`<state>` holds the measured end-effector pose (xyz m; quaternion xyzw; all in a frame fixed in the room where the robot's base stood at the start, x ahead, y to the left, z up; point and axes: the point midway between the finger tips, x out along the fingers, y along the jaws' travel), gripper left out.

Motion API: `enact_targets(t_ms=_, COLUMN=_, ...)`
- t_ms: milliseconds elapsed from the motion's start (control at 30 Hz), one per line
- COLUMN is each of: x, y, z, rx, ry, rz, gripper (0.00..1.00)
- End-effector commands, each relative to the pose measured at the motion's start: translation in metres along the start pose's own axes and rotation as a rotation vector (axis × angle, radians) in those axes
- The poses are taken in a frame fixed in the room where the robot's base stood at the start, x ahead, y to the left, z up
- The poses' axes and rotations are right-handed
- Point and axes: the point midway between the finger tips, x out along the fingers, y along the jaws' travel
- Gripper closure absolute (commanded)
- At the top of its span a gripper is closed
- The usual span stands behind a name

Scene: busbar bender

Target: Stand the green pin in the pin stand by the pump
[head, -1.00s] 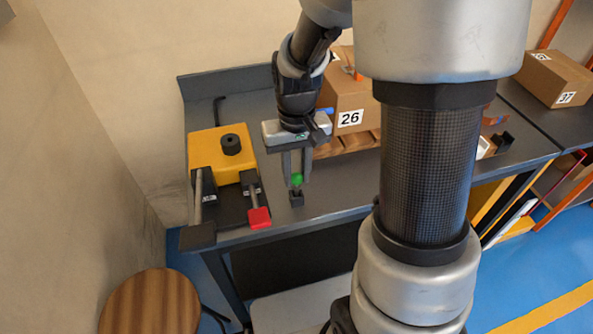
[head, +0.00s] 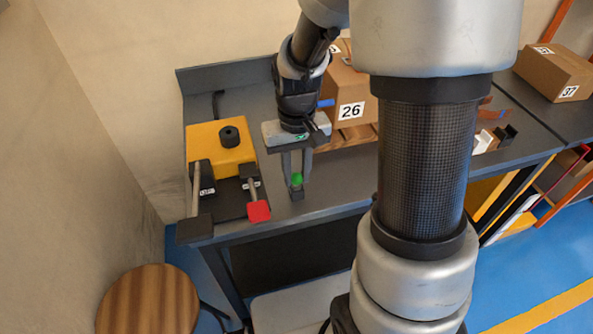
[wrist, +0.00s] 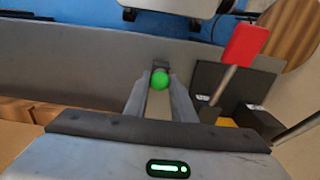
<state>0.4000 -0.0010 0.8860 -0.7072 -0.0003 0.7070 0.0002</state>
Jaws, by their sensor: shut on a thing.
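The green pin (head: 297,179) shows as a round green head between the fingertips of my gripper (head: 298,175), which is shut on it. The green head also shows in the wrist view (wrist: 159,80), at the finger ends. A small dark block, the pin stand (head: 297,194), is on the bench near its front edge, directly below the pin in the head view. In the wrist view the stand (wrist: 160,66) shows just beyond the green head. The pin's lower part is hidden, so I cannot tell whether it is in the stand. The yellow pump (head: 205,148) is left of my gripper.
The pump has a red-ended lever (head: 258,211) and a black-ended lever (head: 195,229), both reaching toward the bench's front edge. Box 26 (head: 352,92) stands on a wooden pallet (head: 350,139) behind and right of my gripper. A round stool (head: 150,300) is on the floor.

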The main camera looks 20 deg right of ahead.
Motion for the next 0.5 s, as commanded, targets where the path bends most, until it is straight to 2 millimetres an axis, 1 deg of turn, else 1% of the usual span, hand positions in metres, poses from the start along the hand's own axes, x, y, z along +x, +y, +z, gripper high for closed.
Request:
enact_targets(t_ms=33, x=0.0005, y=0.0000, z=0.0000, rx=0.000, ry=0.000, rz=0.000, gripper=0.74)
enact_targets(t_ms=133, x=0.0002, y=0.0000, z=0.0000, rx=0.000, ry=0.000, rz=0.000, gripper=0.57)
enact_targets(t_ms=167, x=0.0002, y=0.0000, z=0.0000, rx=0.000, ry=0.000, rz=0.000, gripper=0.55)
enact_targets(t_ms=400, x=0.0000, y=0.0000, z=0.0000, rx=0.000, ry=0.000, rz=0.000, gripper=0.55)
enact_targets(t_ms=500, x=-0.0045, y=0.0000, z=-0.0003, rx=0.000, ry=0.001, rz=0.000, gripper=0.55)
